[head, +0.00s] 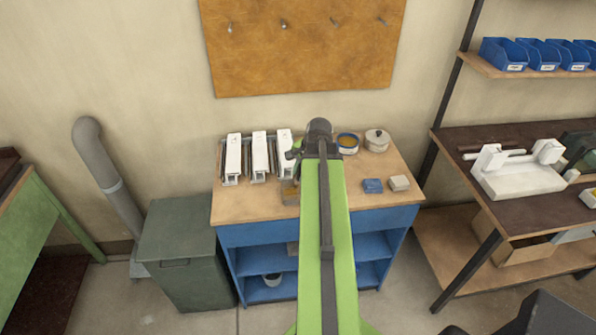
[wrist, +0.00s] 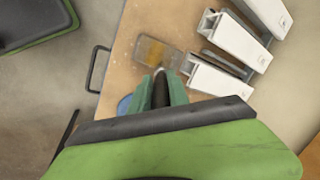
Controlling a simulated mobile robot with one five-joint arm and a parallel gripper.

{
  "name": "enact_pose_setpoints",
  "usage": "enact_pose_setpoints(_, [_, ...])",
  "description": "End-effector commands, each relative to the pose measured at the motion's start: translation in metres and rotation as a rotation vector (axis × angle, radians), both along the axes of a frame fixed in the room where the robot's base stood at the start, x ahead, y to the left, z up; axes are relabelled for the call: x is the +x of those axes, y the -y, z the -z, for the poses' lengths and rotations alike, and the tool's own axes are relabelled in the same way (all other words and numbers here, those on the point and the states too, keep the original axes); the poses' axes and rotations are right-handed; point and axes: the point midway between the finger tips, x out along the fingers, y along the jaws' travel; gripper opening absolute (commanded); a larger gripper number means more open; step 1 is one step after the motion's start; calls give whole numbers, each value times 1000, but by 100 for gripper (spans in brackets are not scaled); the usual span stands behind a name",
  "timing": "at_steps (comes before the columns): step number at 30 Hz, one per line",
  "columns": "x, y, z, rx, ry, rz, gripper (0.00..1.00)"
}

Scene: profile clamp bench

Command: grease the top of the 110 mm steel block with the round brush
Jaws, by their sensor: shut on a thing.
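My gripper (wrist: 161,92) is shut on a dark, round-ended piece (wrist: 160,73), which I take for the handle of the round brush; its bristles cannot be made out. In the head view my arm hides the gripper. A flat grey piece (wrist: 172,61) with an amber patch lies on the bench just beyond the jaws; it also shows left of my arm in the head view (head: 290,197). Three long white pieces (head: 233,153) with grey metal parts stand side by side behind it. I cannot tell which thing is the 110 mm steel block.
A dark bin (head: 184,245) stands left of the wooden bench top (head: 245,207).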

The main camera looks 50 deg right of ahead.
Motion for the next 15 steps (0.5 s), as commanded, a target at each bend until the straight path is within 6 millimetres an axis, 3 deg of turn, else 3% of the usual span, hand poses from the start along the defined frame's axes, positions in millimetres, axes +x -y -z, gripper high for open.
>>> enact_pose_setpoints(7, [3, -5, 0, 0, 0, -1, 0])
enact_pose_setpoints(15, [21, -26, 1, 0, 0, -2, 0])
